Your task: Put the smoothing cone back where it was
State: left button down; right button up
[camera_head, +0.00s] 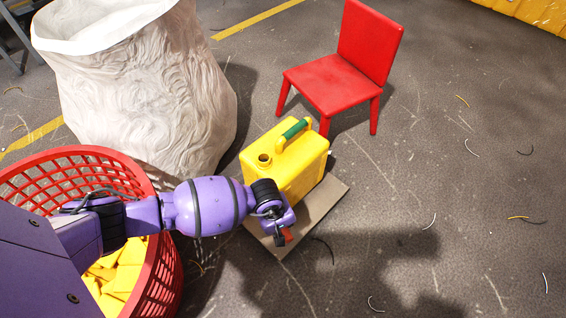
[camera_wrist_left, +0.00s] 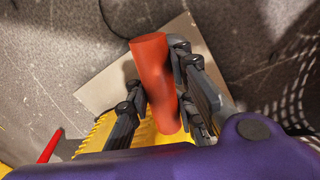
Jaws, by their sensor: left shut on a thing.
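The smoothing cone is a smooth orange-red, slightly tapered piece between the fingers of my left gripper (camera_wrist_left: 157,72) in the left wrist view (camera_wrist_left: 153,75). In the head view my left gripper (camera_head: 281,236) hides most of it, and only a small red end (camera_head: 287,235) shows. The gripper is shut on it, above the front part of a flat grey-brown board (camera_head: 326,204). A yellow jerry can (camera_head: 300,170) with a green handle grip and an open spout stands upright on this board, just behind the gripper. My right gripper is not in view.
A red basket (camera_head: 160,275) holding yellow pieces stands under my left arm. A large white sack (camera_head: 140,85) stands behind it. A red chair (camera_head: 330,82) stands behind the can. The floor to the right is clear apart from thin scraps.

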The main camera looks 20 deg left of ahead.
pick_arm(q)
jog(key=shift+w+a+f+b, duration=0.25)
jog(key=shift+w+f+b, duration=0.1)
jog(key=shift+w+f, duration=0.35)
notch_tip(320, 180, down, 3)
jog(key=shift+w+f+b, duration=0.15)
jog(key=shift+b, duration=0.7)
jog(key=shift+a, duration=0.1)
jog(key=c, duration=1.5)
grip_release()
jog(key=shift+f, duration=0.1)
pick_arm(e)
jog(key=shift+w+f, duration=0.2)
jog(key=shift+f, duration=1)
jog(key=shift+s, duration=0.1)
